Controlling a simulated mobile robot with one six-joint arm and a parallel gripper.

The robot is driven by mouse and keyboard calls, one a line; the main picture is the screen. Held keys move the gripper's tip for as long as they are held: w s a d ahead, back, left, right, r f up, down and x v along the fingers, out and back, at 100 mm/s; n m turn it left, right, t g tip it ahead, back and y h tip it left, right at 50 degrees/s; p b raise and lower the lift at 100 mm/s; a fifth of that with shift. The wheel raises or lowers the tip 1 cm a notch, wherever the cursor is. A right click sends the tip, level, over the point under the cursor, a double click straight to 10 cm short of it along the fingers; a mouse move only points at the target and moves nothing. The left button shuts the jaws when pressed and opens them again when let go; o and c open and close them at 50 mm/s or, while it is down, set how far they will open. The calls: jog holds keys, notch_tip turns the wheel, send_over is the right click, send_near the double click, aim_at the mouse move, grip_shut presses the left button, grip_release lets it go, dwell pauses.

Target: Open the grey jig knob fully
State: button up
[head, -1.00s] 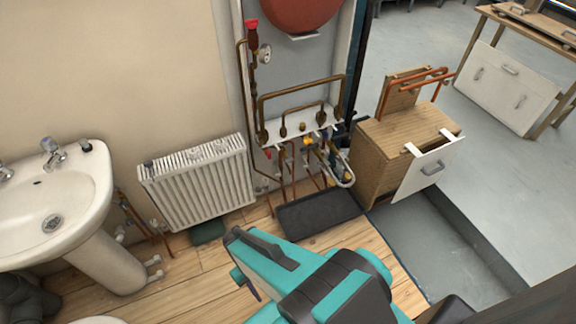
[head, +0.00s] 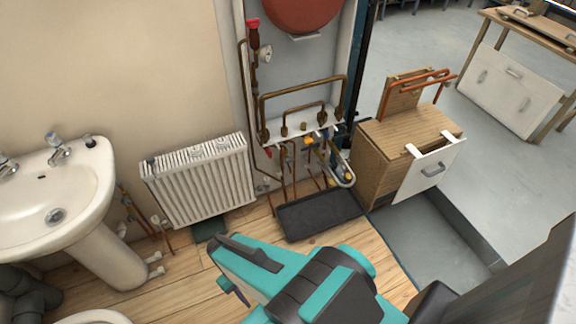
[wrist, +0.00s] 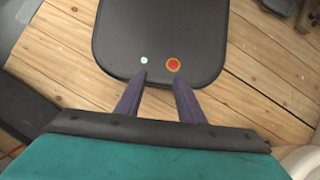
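I cannot pick out a grey jig knob for certain in either view. In the head view, a wooden cabinet (head: 385,158) at the right carries an upright board with bent copper pipe (head: 425,77). To its left, a white pipe board (head: 292,128) has copper pipes and small coloured valves below it, too small to tell apart. My gripper (wrist: 161,80) shows in the wrist view with two purple fingers apart and nothing between them. It hangs over my own dark base top. In the head view, my teal arm fills the lower middle, well short of the pipework.
A white radiator (head: 202,180) stands on the wall beside a washbasin (head: 48,205) at the left. A black tray (head: 318,213) lies on the wooden floor (head: 180,275) below the pipework. A white-fronted bench (head: 512,90) stands far right. Grey floor lies open between the cabinet and bench.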

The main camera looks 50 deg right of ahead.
jog(key=o, duration=0.3)
jog(key=shift+d+f, duration=0.1)
jog(key=shift+o, duration=0.2)
jog(key=w+d+f+m+t+h+b, duration=0.1)
jog(key=w+d+f+m+t+b, duration=0.15)
jog(key=w+d+b, duration=0.4)
jog(key=w+d+f+m+t+h+b, duration=0.1)
jog(key=w+d+f+t+h+b, duration=0.2)
jog(key=w+d, duration=0.7)
jog(key=w+d+f+m+t+b, duration=0.2)
jog(key=w+d+f+t+b, duration=0.25)
jog(key=d, duration=0.65)
jog(key=w+d+r+t+h+b, duration=0.1)
jog(key=w+d+r+t+b, duration=0.2)
jog(key=d, duration=0.4)
jog(key=w+d+r+t+h+b, duration=0.1)
jog(key=d+t+h+b, duration=0.15)
jog(key=d+b, duration=0.4)
jog(key=s+d+r+t+b, duration=0.5)
jog(key=d+t+b, duration=0.2)
jog(key=d+b, duration=0.1)
jog(key=shift+d+r+n+y+b, duration=0.25)
jog(key=shift+d+n+y+b, duration=0.1)
jog(key=shift+n, duration=0.1)
jog(key=shift+w+d+f+b, duration=0.1)
jog(key=shift+w+b, duration=0.15)
jog(key=shift+b, duration=0.05)
